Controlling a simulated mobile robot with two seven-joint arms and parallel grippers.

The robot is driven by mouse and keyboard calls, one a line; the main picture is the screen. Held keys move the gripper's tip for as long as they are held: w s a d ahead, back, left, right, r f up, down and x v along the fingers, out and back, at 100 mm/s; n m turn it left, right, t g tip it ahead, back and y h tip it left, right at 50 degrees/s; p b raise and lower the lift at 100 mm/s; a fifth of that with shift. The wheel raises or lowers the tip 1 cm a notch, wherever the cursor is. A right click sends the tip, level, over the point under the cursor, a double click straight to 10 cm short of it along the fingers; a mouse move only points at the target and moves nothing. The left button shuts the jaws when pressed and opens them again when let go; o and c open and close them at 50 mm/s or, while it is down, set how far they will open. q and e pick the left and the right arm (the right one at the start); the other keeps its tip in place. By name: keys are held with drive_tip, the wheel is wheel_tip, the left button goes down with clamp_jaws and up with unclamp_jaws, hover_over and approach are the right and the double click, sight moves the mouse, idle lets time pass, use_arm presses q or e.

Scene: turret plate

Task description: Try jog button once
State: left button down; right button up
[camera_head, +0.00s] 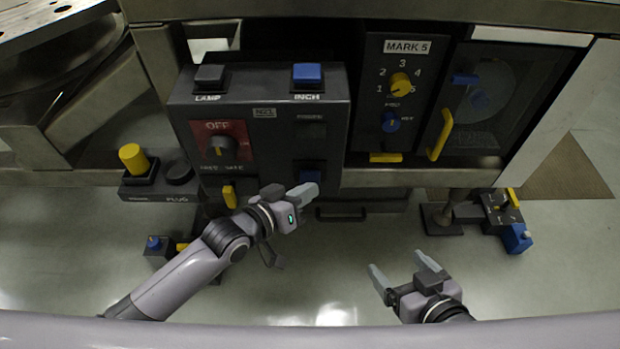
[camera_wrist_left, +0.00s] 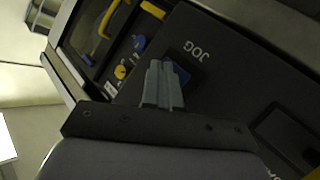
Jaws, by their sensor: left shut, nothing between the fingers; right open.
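The JOG label (camera_wrist_left: 196,50) shows in the left wrist view on the dark panel. My right gripper (camera_head: 402,264) is open and empty over the floor, to the right.
A blue INCH button (camera_head: 307,74) and a dark LAMP button (camera_head: 210,76) are on top of the box. A rotary switch (camera_head: 218,147) is on its front. A yellow button (camera_head: 133,157) stands left. The MARK 5 panel (camera_head: 400,95) is right. Floor is clear between my grippers.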

use_arm(q)
drive_tip(key=shift+w, duration=0.5)
idle(0.3)
idle(0.4)
drive_tip(key=shift+s+p, duration=0.65)
drive_tip(key=shift+s, duration=0.4)
